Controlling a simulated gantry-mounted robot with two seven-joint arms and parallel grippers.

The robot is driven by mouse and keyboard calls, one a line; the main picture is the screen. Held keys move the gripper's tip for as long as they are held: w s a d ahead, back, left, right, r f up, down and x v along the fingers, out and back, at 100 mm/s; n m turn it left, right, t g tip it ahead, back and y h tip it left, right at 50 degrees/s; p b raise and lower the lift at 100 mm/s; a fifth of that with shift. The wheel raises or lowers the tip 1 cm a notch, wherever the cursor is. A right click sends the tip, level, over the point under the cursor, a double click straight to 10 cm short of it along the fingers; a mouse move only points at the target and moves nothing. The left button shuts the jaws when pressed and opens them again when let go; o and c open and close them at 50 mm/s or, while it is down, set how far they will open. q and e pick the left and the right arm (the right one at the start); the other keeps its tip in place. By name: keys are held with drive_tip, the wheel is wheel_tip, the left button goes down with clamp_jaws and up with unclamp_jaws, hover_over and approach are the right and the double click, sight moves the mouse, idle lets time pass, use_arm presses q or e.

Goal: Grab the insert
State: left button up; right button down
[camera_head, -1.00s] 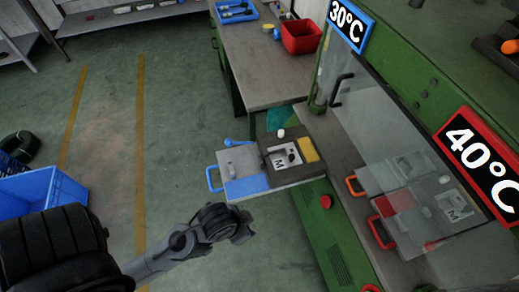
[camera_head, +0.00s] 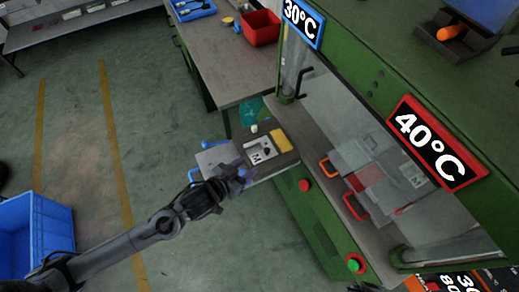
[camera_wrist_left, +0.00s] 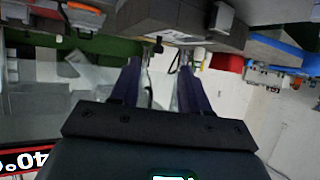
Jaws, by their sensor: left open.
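A white plate (camera_head: 258,152) with small dark shapes lies on the grey work surface beside the machine. I cannot tell which of these shapes is the insert. My left gripper (camera_head: 243,172) is over the near-left part of that surface, just short of the plate, and covers part of the mould there. In the left wrist view both fingers of the gripper (camera_wrist_left: 158,75) are apart with nothing held between them. The work surface's edge (camera_wrist_left: 175,38) shows ahead of the fingertips. My right gripper is not in view.
A yellow block (camera_head: 281,140) and a small white cylinder (camera_head: 254,128) sit by the plate.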

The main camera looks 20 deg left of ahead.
sight(268, 149)
use_arm(q)
drive_tip(key=shift+t+h, duration=0.3)
drive_tip(key=x, duration=0.3)
drive_tip(key=r+x, duration=0.1)
drive_tip(key=x, duration=0.1)
drive_tip(key=shift+w+f+b, duration=0.15)
drive_tip(key=shift+w+b, duration=0.25)
drive_tip(key=shift+w, duration=0.2)
drive_tip(key=shift+b+x, duration=0.5)
drive_tip(key=shift+x, duration=2.4)
drive_tip(key=shift+s+f, duration=0.1)
clamp_jaws()
